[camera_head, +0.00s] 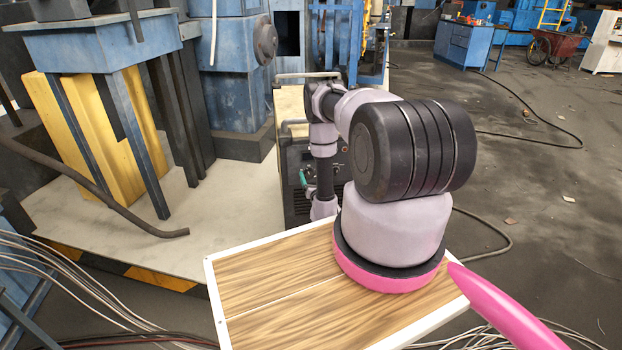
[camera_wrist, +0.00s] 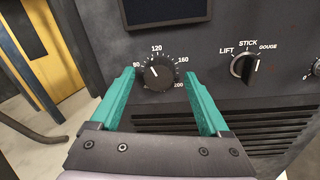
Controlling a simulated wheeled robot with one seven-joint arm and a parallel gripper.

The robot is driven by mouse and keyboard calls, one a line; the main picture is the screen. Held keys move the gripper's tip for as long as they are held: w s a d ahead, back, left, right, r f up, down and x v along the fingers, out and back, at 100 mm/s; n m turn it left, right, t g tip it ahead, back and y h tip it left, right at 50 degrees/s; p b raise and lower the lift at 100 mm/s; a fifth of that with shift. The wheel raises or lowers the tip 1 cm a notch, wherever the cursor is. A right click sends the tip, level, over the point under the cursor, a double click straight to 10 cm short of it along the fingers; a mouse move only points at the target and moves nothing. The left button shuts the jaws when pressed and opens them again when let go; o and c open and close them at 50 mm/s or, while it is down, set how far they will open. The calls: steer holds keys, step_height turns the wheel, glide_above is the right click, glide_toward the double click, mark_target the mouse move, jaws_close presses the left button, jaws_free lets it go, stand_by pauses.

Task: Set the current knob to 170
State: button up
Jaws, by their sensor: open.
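The current knob (camera_wrist: 160,78) is a round black dial on the dark front panel of a machine, in the wrist view. Its scale reads 80, 120, 160 and 200. Its white pointer line aims up and left, between 80 and 120, seemingly nearer 120. My gripper (camera_wrist: 157,74) is open, with one teal finger left of the knob and one right of it. I see gaps between the fingers and the knob; depth is hard to judge. In the head view the gripper's teal part (camera_head: 303,178) shows small at the machine (camera_head: 296,196), whose knob I cannot make out.
A selector knob (camera_wrist: 243,67) marked LIFT, STICK and GOUGE sits to the right. Part of another knob (camera_wrist: 316,68) shows at the right edge. A dark display (camera_wrist: 165,10) is above, vent slots (camera_wrist: 265,135) below. A wooden-topped board (camera_head: 275,280) lies under my arm.

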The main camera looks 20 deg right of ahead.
jaws_close()
steer(key=shift+m, duration=0.3)
steer(key=m, duration=1)
steer(key=shift+f+h, duration=0.2)
steer(key=shift+h, duration=0.1)
steer(key=m, duration=0.5)
steer(key=shift+m+t, duration=0.3)
steer(key=shift+m, duration=0.1)
steer(key=m+h, duration=0.1)
steer(key=m, duration=0.4)
steer(key=shift+a+f, duration=0.1)
steer(key=shift+a, duration=0.05)
